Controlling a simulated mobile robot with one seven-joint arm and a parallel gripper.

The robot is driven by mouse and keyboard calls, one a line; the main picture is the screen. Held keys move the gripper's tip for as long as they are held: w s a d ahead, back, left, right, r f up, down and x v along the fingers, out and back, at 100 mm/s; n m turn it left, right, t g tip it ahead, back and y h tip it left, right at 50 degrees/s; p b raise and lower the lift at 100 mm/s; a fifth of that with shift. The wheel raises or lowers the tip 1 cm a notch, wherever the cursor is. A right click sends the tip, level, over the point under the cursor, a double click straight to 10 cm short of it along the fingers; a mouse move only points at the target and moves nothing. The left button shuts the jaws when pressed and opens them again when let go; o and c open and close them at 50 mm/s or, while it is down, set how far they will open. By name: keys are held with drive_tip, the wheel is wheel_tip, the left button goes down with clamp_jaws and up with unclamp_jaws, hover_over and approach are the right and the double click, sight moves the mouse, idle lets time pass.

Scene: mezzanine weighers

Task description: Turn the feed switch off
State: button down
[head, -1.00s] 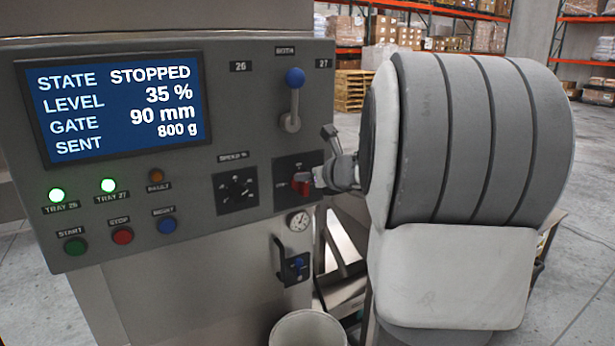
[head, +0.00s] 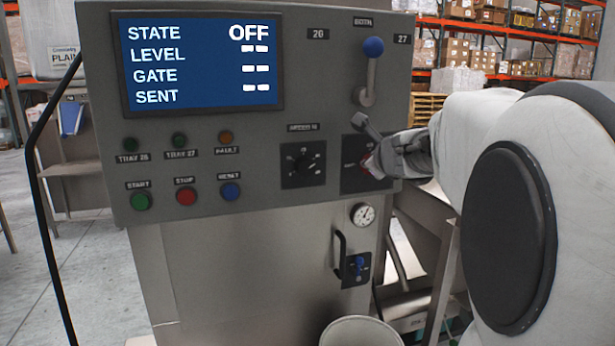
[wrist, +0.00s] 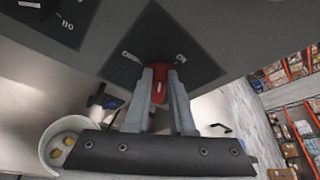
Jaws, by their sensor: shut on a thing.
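The feed switch is a red rotary knob (wrist: 159,91) on a dark square plate (wrist: 165,52) marked ON at one corner. My gripper (wrist: 163,80) is shut on the red knob, one finger on each side of it, in the wrist view. In the head view my gripper (head: 376,160) is at the plate on the panel's right side and hides most of the knob. The display (head: 200,62) reads STATE OFF, with dashes for LEVEL, GATE and SENT. The tray 26 and tray 27 lamps (head: 179,140) are dark.
A blue-tipped lever (head: 371,70) stands above the switch plate. A black speed dial (head: 303,163) is just left of it. Green, red and blue buttons sit lower left. A gauge (head: 362,214) and a white bucket (head: 361,331) are below.

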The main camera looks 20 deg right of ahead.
drive_tip(key=n+h+b, duration=0.1)
drive_tip(key=n+b, duration=0.1)
drive_tip(key=b, duration=0.3)
drive_tip(key=f+n+t+h+b, duration=0.1)
drive_tip(key=n+b, duration=0.2)
drive_tip(key=b, duration=0.2)
drive_tip(key=a+f+n+t+h+b, duration=0.1)
drive_tip(key=n+b, duration=0.2)
drive_tip(key=b, duration=0.2)
drive_tip(key=shift+f+h+b, duration=0.2)
drive_tip(key=shift+h+b, duration=0.1)
drive_tip(key=shift+b, duration=0.05)
drive_tip(key=shift+r+n, duration=0.1)
drive_tip(key=shift+n, duration=0.2)
drive_tip(key=c, duration=0.8)
unclamp_jaws()
drive_tip(key=shift+o, duration=0.2)
drive_tip(key=shift+s+a, duration=0.1)
